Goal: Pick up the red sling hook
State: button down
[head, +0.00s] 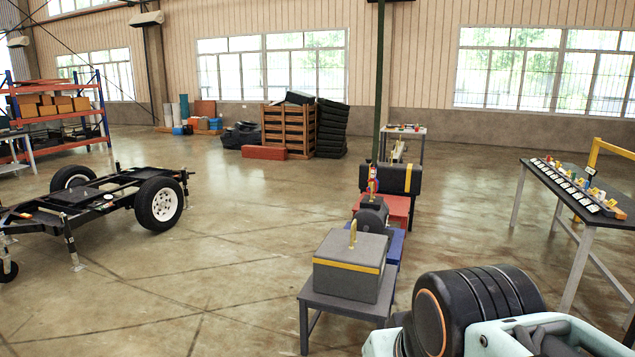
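A small red upright piece (372,172) shows above a dark rounded unit (372,216) in the middle of the row of stands, close to the green pole. It may be the red sling hook, but it is too small to tell its shape. Small coloured pieces (590,193), some of them yellow, blue and reddish, stand along the back of the dark table at the right; I cannot tell whether a hook is among them. My arm fills the bottom right corner, and my gripper's fingers do not show.
A grey box with a yellow stripe (350,264) sits on a grey stand (311,300) in front. Behind it are a blue stand (394,248), a red stand (397,206) and a black case (400,179). A trailer frame (100,197) stands left. The floor between is clear.

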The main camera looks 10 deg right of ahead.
aim_at(372, 169)
jog(key=i+l+z, duration=0.7)
jog(key=i, duration=0.3)
jog(key=i+l+z, duration=0.2)
jog(key=i+z, duration=0.15)
jog(key=i, duration=0.2)
jog(key=i+z, duration=0.35)
jog(key=i, duration=0.2)
jog(key=i+l, duration=0.1)
jog(key=i, duration=1.05)
jog(key=i+u, duration=0.45)
jog(key=i, duration=0.7)
jog(key=i+u, duration=0.35)
jog(key=i, duration=0.15)
jog(key=i+l+u, duration=0.3)
jog(key=i, duration=0.15)
jog(key=i+u, duration=0.15)
jog(key=u, duration=0.25)
jog(key=i+u, duration=0.15)
jog(key=u, duration=0.2)
jog(key=i+l+u, duration=0.15)
jog(key=u, duration=0.25)
